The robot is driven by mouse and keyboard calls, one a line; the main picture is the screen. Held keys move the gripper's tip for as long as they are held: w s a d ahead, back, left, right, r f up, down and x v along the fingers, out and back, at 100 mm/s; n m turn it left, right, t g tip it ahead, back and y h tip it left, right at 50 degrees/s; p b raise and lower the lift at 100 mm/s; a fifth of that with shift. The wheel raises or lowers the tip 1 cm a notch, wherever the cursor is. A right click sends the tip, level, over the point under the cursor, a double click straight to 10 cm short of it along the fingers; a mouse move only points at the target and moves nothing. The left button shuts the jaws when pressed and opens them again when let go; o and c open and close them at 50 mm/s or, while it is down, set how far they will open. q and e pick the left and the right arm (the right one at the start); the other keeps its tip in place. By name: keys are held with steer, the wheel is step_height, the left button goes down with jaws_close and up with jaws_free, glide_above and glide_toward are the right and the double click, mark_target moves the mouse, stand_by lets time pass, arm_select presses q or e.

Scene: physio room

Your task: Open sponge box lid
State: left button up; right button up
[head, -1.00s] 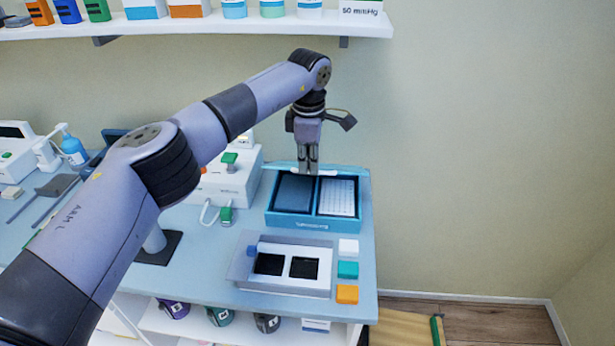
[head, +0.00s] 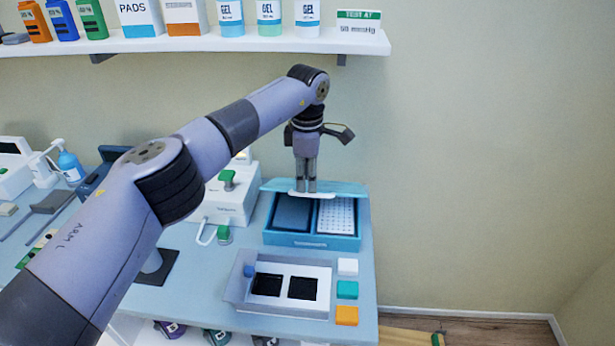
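The teal sponge box (head: 312,241) stands at the back right of the table. Its lid (head: 345,188) is raised at the back, so the inside shows, with a dark pad (head: 292,213) on the left and a white dotted pad (head: 336,215) on the right. A thin white strip (head: 326,195) runs along the lid's edge. My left gripper (head: 306,189) points down over the back of the box. Its fingers are close together, with the tips at the lid's strip, and look shut on it. The exact contact is small to see. My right gripper is not in view.
In front of the box lies a grey-white tray (head: 234,290) with two black pads. White, teal and orange blocks (head: 347,290) lie beside it. A white device (head: 232,207) stands left of the box. A loaded shelf (head: 230,45) hangs above. The wall is bare to the right.

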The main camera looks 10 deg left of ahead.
arm_select(q)
step_height(320, 180, up, 12)
steer(key=s, duration=0.1)
stand_by(0.4)
